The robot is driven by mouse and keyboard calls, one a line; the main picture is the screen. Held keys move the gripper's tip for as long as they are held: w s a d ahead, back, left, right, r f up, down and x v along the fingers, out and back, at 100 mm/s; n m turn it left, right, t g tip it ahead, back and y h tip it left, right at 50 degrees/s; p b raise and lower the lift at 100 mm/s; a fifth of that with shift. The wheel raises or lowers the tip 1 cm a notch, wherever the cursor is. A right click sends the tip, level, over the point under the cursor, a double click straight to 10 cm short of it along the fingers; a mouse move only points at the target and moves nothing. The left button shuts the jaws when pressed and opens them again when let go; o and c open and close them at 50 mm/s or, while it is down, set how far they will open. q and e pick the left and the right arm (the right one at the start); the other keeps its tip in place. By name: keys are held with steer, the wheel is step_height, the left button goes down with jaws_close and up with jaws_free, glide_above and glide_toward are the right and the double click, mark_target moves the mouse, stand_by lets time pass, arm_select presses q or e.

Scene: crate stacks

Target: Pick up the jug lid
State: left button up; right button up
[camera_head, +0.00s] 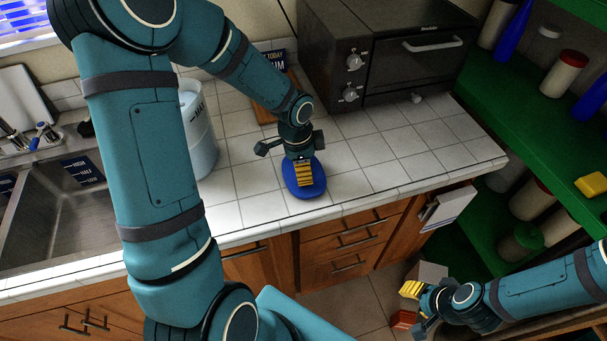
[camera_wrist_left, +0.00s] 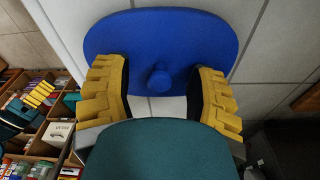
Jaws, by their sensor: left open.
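The blue jug lid (camera_head: 307,188) lies flat on the white tiled counter, near its front edge. In the left wrist view the lid (camera_wrist_left: 160,30) is a rounded blue plate with a small round knob (camera_wrist_left: 159,81) facing me. My left gripper (camera_head: 304,176) points down over the lid. Its yellow fingers are open, one on each side of the knob, with gaps between, also in the left wrist view (camera_wrist_left: 161,80). In the head view the gripper hides part of the lid. My right gripper (camera_head: 412,292) is low at the right, beyond the counter, its opening unclear.
A pale container (camera_head: 199,150) stands left of the lid, partly behind my left arm. A toaster oven (camera_head: 415,55) sits behind to the right. A sink (camera_head: 60,215) is at the left. Green shelves (camera_head: 500,115) with jars stand at the right. Bare tiles surround the lid.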

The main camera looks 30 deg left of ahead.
arm_select(q)
jaws_close()
stand_by(0.4)
